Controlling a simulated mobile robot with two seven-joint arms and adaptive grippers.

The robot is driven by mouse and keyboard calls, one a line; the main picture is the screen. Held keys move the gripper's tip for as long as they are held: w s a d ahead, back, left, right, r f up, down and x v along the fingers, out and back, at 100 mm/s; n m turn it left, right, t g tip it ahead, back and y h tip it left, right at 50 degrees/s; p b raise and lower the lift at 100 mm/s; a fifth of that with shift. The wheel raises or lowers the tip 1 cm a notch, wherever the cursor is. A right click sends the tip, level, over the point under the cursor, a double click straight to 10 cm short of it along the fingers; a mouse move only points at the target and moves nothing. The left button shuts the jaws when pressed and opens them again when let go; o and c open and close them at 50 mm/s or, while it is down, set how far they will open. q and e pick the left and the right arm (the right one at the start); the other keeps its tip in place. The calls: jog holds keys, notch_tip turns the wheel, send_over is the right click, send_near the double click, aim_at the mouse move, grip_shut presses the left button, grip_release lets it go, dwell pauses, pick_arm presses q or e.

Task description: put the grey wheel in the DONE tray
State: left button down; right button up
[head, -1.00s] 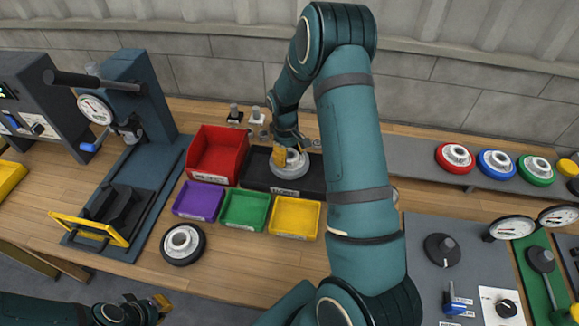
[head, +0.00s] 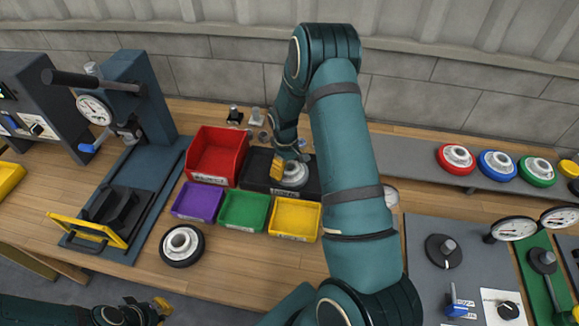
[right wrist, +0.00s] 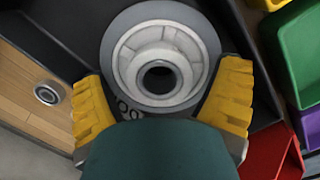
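The grey wheel (head: 298,183), with a pale raised hub, is in the black DONE tray (head: 255,168) behind the yellow bin; part of its rim is hidden by my right gripper (head: 288,162). In the right wrist view the wheel (right wrist: 160,22) lies face up against the dark tray floor. My right gripper's yellow fingers (right wrist: 162,85) are spread wide on both sides of the hub, with grey rim showing between hub and fingers. The gripper looks open and still around the wheel. My left gripper (head: 150,308) is at the lower left edge, away from the wheel.
A red bin (head: 217,150) adjoins the tray on the left. Purple (head: 198,200), green (head: 244,210) and yellow (head: 294,217) bins stand in front. A black-rimmed wheel (head: 182,245) lies on the table. A press (head: 135,100) stands left; colored wheels line the shelf (head: 410,160) at right.

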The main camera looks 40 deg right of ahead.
jog(key=shift+r, duration=0.15)
notch_tip(320, 180, up, 12)
jog(key=w+p, duration=0.1)
jog(key=shift+w, duration=0.2)
dwell(0.4)
jog(key=shift+a, duration=0.1)
dwell(0.4)
